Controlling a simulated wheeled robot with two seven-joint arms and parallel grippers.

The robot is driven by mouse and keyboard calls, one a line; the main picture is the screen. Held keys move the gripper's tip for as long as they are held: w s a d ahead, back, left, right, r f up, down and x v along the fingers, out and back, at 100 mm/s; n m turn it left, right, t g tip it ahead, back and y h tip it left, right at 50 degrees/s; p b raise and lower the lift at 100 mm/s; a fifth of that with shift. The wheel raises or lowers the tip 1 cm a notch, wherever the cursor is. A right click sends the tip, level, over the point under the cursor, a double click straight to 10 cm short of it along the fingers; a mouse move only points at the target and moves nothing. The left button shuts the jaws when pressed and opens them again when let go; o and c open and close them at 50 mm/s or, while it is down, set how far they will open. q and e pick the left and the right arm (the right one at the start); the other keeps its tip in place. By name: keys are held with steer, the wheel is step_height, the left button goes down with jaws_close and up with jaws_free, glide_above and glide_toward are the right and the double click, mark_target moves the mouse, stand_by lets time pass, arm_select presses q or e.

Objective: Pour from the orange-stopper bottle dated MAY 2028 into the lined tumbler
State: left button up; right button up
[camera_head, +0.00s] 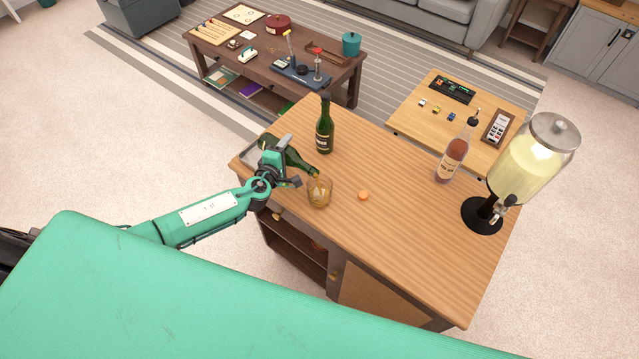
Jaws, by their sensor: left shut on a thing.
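My left gripper (271,167) is shut on a dark green bottle (295,155). The bottle is tilted well over, its neck pointing down to the right. Its mouth is just above the rim of a tumbler (319,193) standing upright on the wooden counter. The tumbler looks amber inside; I cannot tell how full it is or make out its lines. A small orange stopper (363,195) lies on the counter to the right of the tumbler. The gripper hides part of the bottle, and no date is readable. My right gripper is not in view.
Another dark green bottle (325,128) stands upright behind the tumbler. A bottle of reddish drink (452,157) and a drink dispenser (527,160) stand at the right of the counter (400,240). A grey tray (254,153) is by the left edge. The front middle is clear.

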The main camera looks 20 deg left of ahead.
arm_select(q)
steer(key=shift+r, duration=0.1)
stand_by(0.9)
steer(key=shift+r+m, duration=0.1)
steer(key=shift+m, duration=0.3)
stand_by(0.6)
